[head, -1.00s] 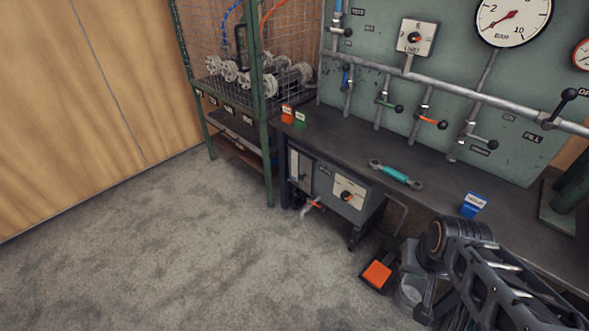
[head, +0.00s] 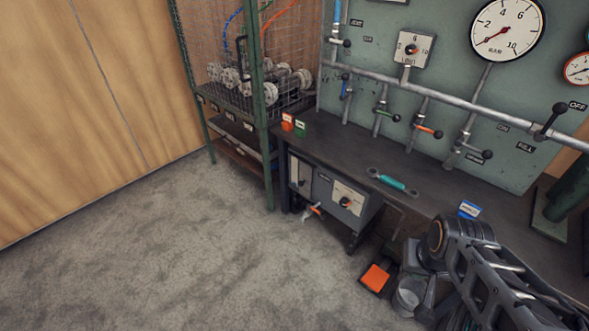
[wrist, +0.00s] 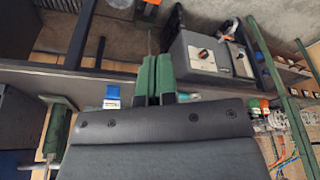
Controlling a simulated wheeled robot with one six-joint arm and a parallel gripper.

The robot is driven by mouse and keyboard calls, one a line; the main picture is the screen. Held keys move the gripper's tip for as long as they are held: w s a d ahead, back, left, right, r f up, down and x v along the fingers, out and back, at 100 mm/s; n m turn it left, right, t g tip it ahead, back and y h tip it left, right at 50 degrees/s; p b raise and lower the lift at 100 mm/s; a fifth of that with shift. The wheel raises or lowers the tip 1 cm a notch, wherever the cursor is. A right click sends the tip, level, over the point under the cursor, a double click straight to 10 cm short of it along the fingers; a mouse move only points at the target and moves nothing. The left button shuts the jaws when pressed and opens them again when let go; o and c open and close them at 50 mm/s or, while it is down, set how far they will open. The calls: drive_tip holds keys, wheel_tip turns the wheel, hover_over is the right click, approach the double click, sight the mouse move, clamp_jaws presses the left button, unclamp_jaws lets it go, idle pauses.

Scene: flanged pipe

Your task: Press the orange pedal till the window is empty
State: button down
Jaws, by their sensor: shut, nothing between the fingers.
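The orange pedal (head: 376,278) sits on a dark base on the floor below the bench front. It also shows at the top edge of the wrist view (wrist: 150,9). My gripper (wrist: 154,60) has green fingers, shut and empty, seen in the wrist view over the bench edge and apart from the pedal. In the head view only my arm shows, at lower right; the fingertips are hidden.
A clear container (head: 408,298) stands right of the pedal. The bench (head: 340,150) carries a teal wrench (head: 392,182) and a blue tag (head: 469,209). Pipes, valves and a gauge (head: 507,29) line the green panel. A caged rack stands at left. The carpet in front is clear.

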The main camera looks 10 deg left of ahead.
wheel_tip(320, 180, up, 9)
drive_tip(key=p, duration=0.6)
drive_tip(key=shift+f, duration=0.2)
drive_tip(key=shift+r+p, duration=0.1)
drive_tip(key=shift+p, duration=0.25)
